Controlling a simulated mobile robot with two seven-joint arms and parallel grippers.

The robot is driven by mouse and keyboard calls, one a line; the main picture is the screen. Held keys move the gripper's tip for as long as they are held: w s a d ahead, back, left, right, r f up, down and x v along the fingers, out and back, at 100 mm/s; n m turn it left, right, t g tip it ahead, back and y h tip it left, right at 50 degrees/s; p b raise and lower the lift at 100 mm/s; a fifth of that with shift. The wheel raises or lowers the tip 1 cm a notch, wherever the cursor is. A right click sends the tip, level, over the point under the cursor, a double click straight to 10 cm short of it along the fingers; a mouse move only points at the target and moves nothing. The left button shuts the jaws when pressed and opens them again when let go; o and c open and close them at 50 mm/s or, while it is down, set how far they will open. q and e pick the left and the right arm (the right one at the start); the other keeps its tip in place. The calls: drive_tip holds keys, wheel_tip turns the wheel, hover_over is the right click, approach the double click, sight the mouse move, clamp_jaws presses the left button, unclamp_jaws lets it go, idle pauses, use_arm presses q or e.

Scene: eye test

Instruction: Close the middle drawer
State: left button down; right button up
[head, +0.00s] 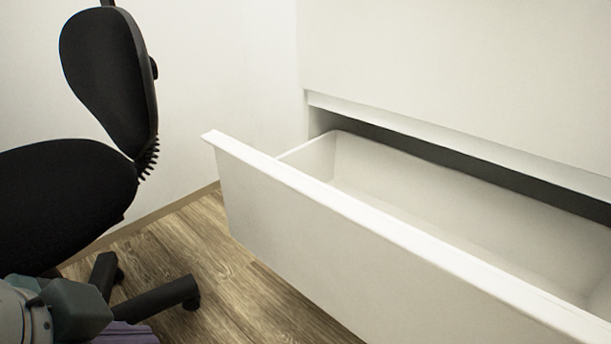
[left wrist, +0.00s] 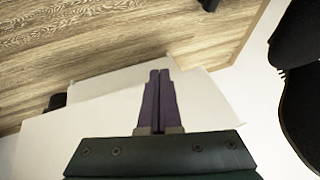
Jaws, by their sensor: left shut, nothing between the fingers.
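A white drawer (head: 390,262) stands pulled well out of a white cabinet (head: 470,60) in the head view. Its inside looks empty, and its right end is cut off by the frame. A closed white front lies above it; lower drawers are not visible, so I cannot tell its place in the stack. My left gripper (head: 128,333) is at the bottom left of the head view, left of the drawer front. In the left wrist view, its purple fingers (left wrist: 160,75) are shut and empty, in front of a white panel (left wrist: 95,115), apparently the drawer. Contact cannot be judged. My right gripper is not visible.
A black office chair (head: 65,195) stands left of the drawer, its wheeled base (head: 160,298) near my left arm. The wood floor (head: 215,260) between chair and drawer is clear. A white wall (head: 220,80) is behind.

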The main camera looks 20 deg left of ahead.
sight(231, 156)
use_arm(q)
drive_tip(key=w+a+f+m+t+y, duration=0.1)
drive_tip(key=w+a+m+t+y, duration=0.25)
drive_tip(key=w+a+m, duration=0.35)
drive_tip(key=w+a+r+m+t+h, duration=0.4)
drive_tip(key=a+r+m+t+h, duration=0.25)
drive_tip(key=m, duration=1.05)
drive_tip(key=w+d+m+h+b, duration=0.1)
drive_tip(key=w+d+m, duration=0.1)
drive_tip(key=w+m, duration=0.1)
drive_tip(key=w+d+m+h+b, duration=0.1)
drive_tip(key=w+d+m+h, duration=0.1)
drive_tip(key=w+d+m, duration=0.1)
drive_tip(key=w+d+m+t+h+b, duration=0.1)
drive_tip(key=w+d+m, duration=0.1)
drive_tip(key=w+m, duration=0.2)
drive_tip(key=shift+w+d+m+h, duration=0.3)
drive_tip(key=shift+w+m, duration=0.05)
drive_tip(key=shift+m, duration=0.45)
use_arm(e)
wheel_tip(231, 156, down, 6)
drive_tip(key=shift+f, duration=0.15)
use_arm(q)
drive_tip(key=shift+w+f, duration=0.1)
